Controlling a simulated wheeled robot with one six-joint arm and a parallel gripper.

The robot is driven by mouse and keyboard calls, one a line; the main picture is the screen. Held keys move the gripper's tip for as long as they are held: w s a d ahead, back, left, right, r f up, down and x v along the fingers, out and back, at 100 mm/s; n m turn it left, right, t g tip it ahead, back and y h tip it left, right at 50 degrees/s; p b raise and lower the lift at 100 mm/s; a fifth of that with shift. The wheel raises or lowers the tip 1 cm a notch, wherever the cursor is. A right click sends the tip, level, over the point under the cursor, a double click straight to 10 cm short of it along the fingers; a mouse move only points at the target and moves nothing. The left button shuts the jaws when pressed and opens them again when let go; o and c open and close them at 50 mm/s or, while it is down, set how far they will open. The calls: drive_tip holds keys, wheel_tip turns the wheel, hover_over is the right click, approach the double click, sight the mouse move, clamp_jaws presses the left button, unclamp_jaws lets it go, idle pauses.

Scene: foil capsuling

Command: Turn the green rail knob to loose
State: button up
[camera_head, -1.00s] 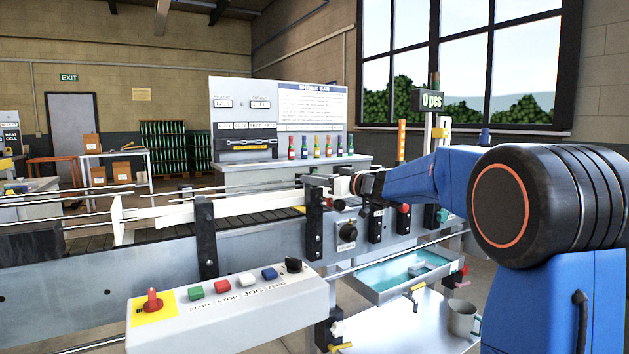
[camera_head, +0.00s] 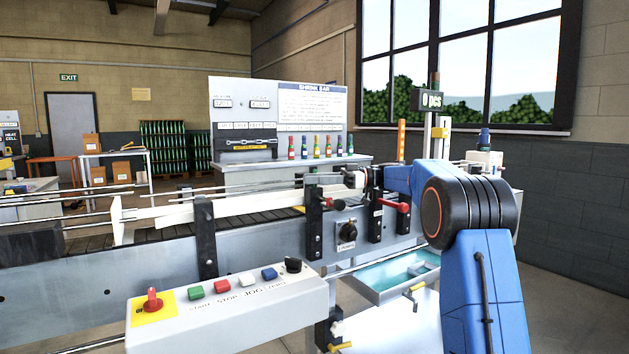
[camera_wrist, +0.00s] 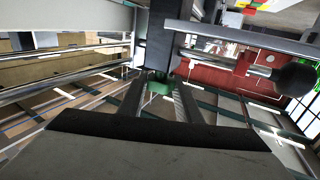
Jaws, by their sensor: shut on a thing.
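The green rail knob (camera_wrist: 158,86) shows in the wrist view, at the end of a dark post. My gripper (camera_wrist: 160,95) is around it, with one finger on each side, shut on it. The fingers hide part of the knob, and I cannot read how far it is turned. In the head view my arm reaches left over the conveyor's near side to the guide rails. The green knob in my jaws cannot be made out there.
A black selector (camera_head: 347,231) is on the conveyor side. The button box (camera_head: 230,306) stands in front. A teal-lined tray (camera_head: 385,273) lies below.

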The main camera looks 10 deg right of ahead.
drive_tip(key=shift+n+g, duration=0.7)
drive_tip(key=shift+g, duration=0.4)
drive_tip(key=o, duration=1)
drive_tip(key=shift+o, duration=0.2)
drive_tip(key=shift+d, duration=0.1)
drive_tip(key=d, duration=0.7)
drive_tip(key=shift+d, duration=0.15)
